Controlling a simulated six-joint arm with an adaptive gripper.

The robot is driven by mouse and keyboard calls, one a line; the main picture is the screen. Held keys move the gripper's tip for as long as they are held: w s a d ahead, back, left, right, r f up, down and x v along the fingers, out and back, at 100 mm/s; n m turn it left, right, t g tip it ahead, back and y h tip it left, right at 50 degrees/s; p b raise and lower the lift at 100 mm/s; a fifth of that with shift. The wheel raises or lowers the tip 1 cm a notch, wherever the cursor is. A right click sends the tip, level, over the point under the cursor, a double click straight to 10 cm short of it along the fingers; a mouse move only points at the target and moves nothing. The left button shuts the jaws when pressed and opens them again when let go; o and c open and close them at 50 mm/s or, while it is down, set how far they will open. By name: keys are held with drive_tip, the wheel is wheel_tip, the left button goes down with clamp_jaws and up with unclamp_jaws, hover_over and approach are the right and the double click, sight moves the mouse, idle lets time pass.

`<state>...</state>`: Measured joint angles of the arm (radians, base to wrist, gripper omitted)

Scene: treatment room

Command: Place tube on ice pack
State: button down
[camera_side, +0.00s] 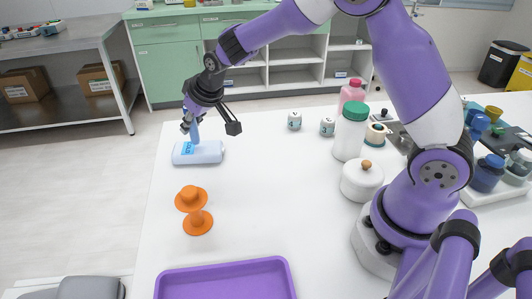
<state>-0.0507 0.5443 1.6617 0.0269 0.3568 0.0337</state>
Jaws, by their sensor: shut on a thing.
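My gripper (193,120) points down over the far left of the white table. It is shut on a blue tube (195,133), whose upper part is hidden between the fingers. The ice pack (210,153) is a pale blue-white slab with blue print, lying flat near the table's left edge. The tube's lower end appears at the ice pack's top, left of its middle. I cannot tell whether it touches the pack.
A green-capped white bottle (350,132), a pink bottle (351,92), a lidded white jar (362,181) and two small jars (294,121) stand right. The table's middle is clear.

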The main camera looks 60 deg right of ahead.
drive_tip(key=shift+f, duration=0.45)
drive_tip(key=shift+f, duration=0.1)
drive_tip(key=c, duration=0.7)
unclamp_jaws()
